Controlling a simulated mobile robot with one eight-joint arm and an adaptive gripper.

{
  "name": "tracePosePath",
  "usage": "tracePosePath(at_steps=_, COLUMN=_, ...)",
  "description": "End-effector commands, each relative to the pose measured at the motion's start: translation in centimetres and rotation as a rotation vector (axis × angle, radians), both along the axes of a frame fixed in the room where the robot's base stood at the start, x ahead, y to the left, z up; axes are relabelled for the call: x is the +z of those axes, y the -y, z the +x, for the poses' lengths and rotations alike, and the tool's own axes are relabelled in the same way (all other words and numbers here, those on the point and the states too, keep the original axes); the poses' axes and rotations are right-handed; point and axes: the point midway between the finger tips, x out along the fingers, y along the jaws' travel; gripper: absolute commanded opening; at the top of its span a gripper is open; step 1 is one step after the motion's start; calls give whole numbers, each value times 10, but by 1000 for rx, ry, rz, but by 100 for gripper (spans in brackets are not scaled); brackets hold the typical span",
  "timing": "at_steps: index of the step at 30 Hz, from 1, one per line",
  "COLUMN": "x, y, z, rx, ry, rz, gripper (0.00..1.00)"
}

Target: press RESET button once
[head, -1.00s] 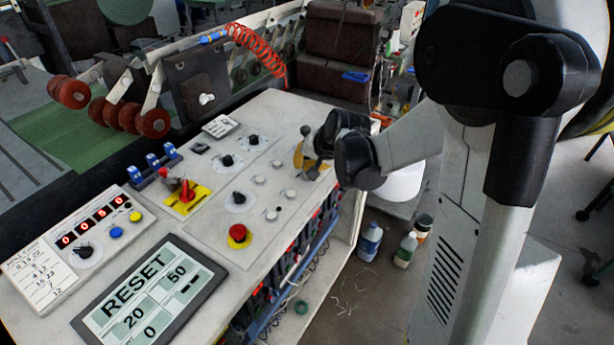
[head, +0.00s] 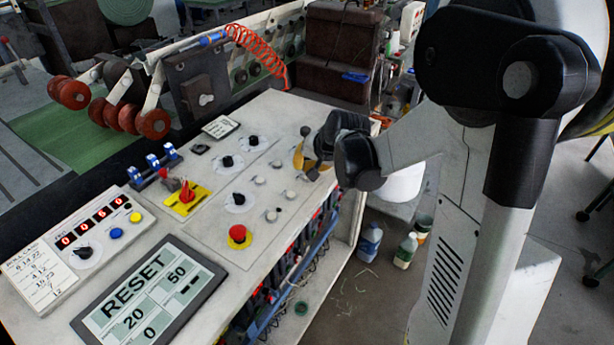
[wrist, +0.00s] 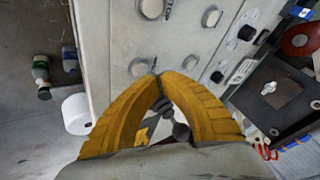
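A dark-framed tablet (head: 150,298) lies at the near left of the white control console, with a large RESET tile (head: 135,285) above tiles reading 20, 50 and 0. My gripper (head: 304,164) is at the far right end of the console, well away from the tablet. In the wrist view my gripper's yellow fingers (wrist: 158,76) meet at their tips, and I see nothing gripped between the tips. A dark ball-ended lever (wrist: 180,131) shows through the gap behind the tips. The tablet is outside the wrist view.
A counter box (head: 95,228) with red digits, a black knob, a blue button (head: 116,233) and a yellow button stands beside the tablet. A red emergency stop (head: 238,235), a red switch on a yellow plate (head: 187,198) and several knobs rise from the console. Bottles (head: 405,250) stand on the floor.

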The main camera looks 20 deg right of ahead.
Motion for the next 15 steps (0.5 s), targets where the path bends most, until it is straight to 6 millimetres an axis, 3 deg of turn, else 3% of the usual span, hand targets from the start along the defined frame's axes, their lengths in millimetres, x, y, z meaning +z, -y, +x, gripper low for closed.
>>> tracePosePath(at_steps=15, x=-8, y=0, z=0, rx=0, ry=0, rz=0, gripper=0)
